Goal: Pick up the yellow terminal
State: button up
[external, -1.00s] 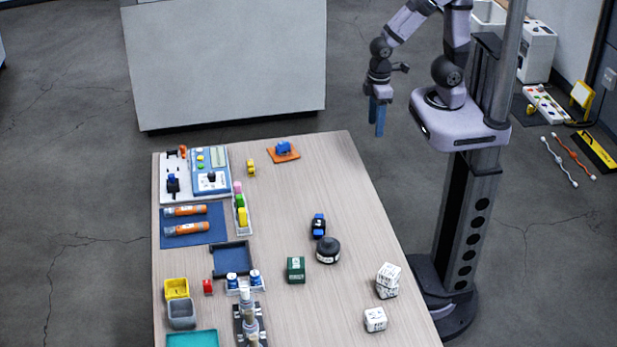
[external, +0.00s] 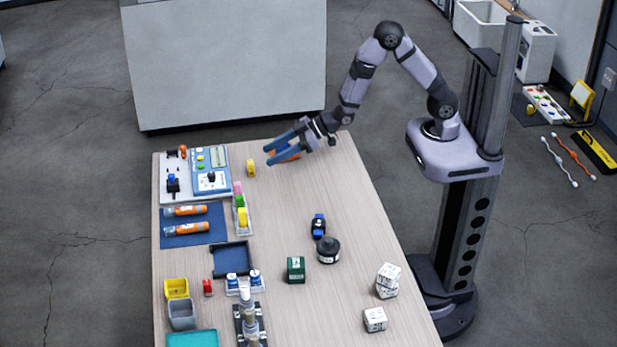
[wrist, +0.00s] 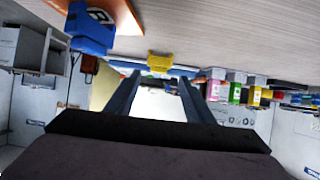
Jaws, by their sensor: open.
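A small yellow terminal (external: 251,168) stands alone on the table, right of the blue-and-white panel. It also shows in the wrist view (wrist: 160,61), upper centre, beyond my fingertips and roughly between them. My gripper (external: 269,155) is open and empty, its blue fingers pointing left toward the yellow terminal from its right, apart from it. The fingers also show in the wrist view (wrist: 159,82). Another yellow piece (external: 242,217) sits in a white rail with green and pink pieces.
An orange pad (external: 293,153) lies behind my fingers in the external view; the blue part (wrist: 90,30) by it shows in the wrist view. The panel (external: 211,177) stands left of the yellow terminal.

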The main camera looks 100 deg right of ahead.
aim_at(251, 162)
jog(key=shift+w+d+f+t, duration=0.1)
jog(key=shift+w+d+t, duration=0.05)
jog(key=shift+w+t, duration=0.5)
jog(key=shift+p+x, duration=0.45)
jog(key=shift+x, duration=3.15)
jog(key=shift+f, duration=0.15)
jog(key=c, duration=0.8)
